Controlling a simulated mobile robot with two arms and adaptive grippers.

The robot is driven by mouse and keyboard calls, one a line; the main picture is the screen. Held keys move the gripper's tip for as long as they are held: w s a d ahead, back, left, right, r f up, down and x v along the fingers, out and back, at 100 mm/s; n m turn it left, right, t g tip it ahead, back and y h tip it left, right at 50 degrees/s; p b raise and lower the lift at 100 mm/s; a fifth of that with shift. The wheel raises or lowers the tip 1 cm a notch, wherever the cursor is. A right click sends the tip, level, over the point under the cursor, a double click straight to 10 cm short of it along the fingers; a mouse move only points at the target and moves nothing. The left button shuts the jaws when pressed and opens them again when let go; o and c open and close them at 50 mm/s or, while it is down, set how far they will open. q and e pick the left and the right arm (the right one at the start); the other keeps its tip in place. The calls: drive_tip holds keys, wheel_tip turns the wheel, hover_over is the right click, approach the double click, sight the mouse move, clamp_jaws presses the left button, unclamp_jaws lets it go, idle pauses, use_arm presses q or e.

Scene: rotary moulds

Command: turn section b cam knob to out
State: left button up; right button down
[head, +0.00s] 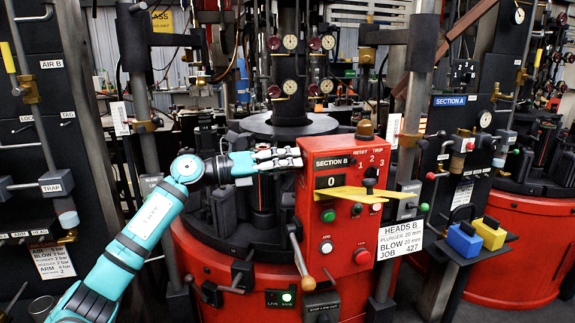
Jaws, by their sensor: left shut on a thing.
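The red Section B panel (349,233) stands in the middle, with a display reading 0 and RESET, TRIP and 1 2 3 marks. My left gripper (290,159) lies level at the panel's upper left edge, its fingers pointing right. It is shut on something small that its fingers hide. I cannot make out a cam knob or an OUT mark, so I cannot tell how the knob stands. A black ball knob (370,172) shows above a long yellow plate (345,193) on the panel front. My right gripper is not in view.
A lever with an orange tip (308,282) hangs at the panel's lower left. A red button (361,257) and green button (328,216) are on its front. A white HEADS B sign (401,238) is to the right. Blue (464,241) and yellow (489,234) padlocks sit further right.

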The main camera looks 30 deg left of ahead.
use_arm(q)
drive_tip(key=shift+f, duration=0.2)
drive_tip(key=o, duration=1.1)
drive_tip(key=shift+o, duration=0.3)
drive_tip(key=shift+r, duration=0.15)
drive_tip(key=shift+a, duration=0.1)
drive_tip(key=v, duration=1.2)
